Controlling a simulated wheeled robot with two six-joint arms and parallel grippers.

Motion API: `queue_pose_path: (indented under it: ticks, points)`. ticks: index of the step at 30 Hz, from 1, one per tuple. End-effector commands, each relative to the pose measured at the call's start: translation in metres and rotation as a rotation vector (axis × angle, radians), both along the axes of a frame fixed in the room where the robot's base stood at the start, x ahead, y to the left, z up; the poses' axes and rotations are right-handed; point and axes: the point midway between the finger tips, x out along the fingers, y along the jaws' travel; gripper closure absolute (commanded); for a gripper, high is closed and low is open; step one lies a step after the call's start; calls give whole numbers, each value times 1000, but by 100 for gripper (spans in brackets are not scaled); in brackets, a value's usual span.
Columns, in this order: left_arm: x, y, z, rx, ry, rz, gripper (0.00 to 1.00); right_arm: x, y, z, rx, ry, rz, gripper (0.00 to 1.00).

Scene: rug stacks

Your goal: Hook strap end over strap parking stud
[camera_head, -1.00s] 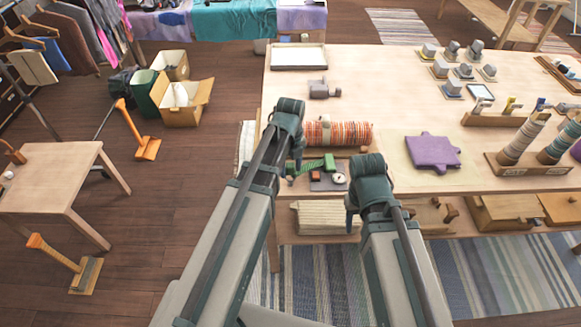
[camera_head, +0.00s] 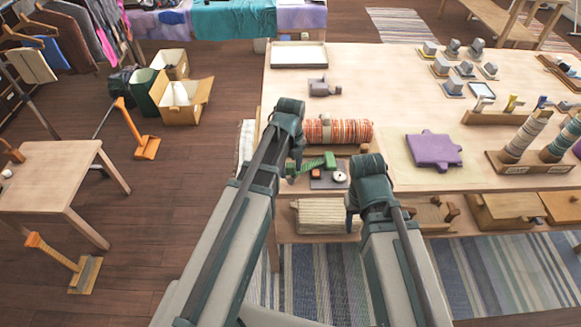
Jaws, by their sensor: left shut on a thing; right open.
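A green strap (camera_head: 309,165) lies at the table's near edge, beside a small dark plate (camera_head: 327,179) that carries a reddish piece and a pale round piece (camera_head: 339,177). My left gripper (camera_head: 294,168) is shut on the strap's left end; its fingertips are mostly hidden behind my own wrist. A green block (camera_head: 330,160) stands at the strap's right end. My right gripper (camera_head: 350,215) is open and empty, low in front of the table edge, its fingers partly hidden. I cannot tell which small piece is the parking stud.
A striped orange roll (camera_head: 340,131) lies just behind the strap. A purple cloth piece (camera_head: 433,149) lies on a mat to the right. A grey clamp-like block (camera_head: 324,88) and a white tray (camera_head: 298,55) stand further back.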

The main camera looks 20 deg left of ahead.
Motion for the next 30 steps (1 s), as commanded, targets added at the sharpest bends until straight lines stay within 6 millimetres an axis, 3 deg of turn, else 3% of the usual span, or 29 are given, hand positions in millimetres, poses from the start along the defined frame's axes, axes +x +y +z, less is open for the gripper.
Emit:
queue_pose_path:
  ticks: [30]
  points:
    - [0,0,-24,0,0,0,98,0,0,-24,0,0,0,50]
